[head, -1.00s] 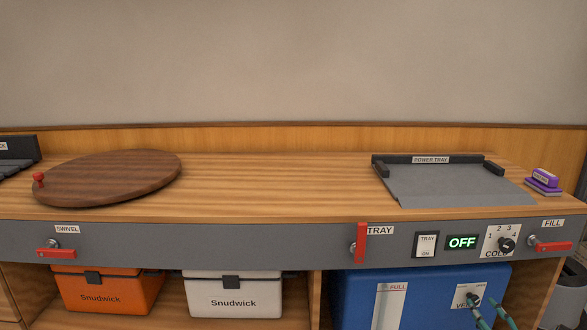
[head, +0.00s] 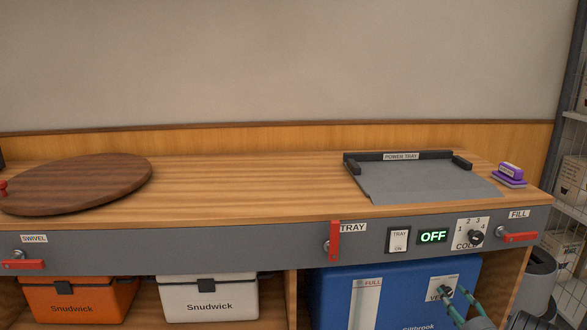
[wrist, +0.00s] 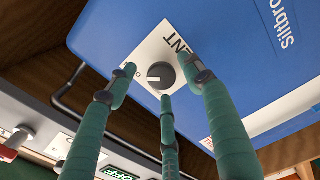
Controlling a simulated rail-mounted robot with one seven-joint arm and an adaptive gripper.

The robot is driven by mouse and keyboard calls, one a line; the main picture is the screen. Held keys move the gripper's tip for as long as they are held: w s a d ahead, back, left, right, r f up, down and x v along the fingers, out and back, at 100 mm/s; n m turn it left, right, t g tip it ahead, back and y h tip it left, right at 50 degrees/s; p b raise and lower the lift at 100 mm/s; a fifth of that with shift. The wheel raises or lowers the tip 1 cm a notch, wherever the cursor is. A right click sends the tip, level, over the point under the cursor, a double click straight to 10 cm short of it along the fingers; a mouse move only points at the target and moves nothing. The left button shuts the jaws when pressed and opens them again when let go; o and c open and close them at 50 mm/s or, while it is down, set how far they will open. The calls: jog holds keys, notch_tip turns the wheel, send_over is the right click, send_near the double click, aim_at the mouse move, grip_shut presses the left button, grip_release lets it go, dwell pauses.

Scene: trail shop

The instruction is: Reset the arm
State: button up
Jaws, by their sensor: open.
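My gripper (head: 461,305) has green fingers and is low at the right of the head view, in front of the blue cooler (head: 400,283). In the wrist view, my gripper (wrist: 158,80) is open, with its three fingers spread around a dark round vent knob (wrist: 161,75) on a white plate (wrist: 145,53). The fingertips are close to the knob; whether any of them touches it I cannot tell. In the head view the knob is partly hidden behind the fingers.
Above the cooler runs a grey panel (head: 120,246) with red levers, a tray switch (head: 398,240), a display (head: 433,236) reading OFF and a cold dial (head: 476,237). The power tray (head: 425,183) and round wooden swivel board (head: 80,183) are on the counter. Shelving stands at right.

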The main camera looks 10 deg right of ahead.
jog(key=shift+w+d+f+n, duration=0.1)
jog(key=shift+w+n, duration=0.15)
jog(key=shift+n, duration=0.15)
jog(key=n+b, duration=0.1)
jog(key=n, duration=0.2)
jog(key=shift+n, duration=0.4)
jog(key=n+b, duration=0.2)
jog(key=n, duration=0.2)
jog(key=shift+n, duration=0.4)
jog(key=n+b, duration=0.4)
jog(key=n, duration=0.2)
jog(key=n+b, duration=0.1)
jog(key=s+n+b, duration=0.1)
jog(key=shift+s+a+r+n, duration=0.1)
jog(key=shift+a+r+n, duration=0.15)
jog(key=shift+r+n, duration=0.15)
jog(key=shift+s+f, duration=0.1)
jog(key=shift+s, duration=0.65)
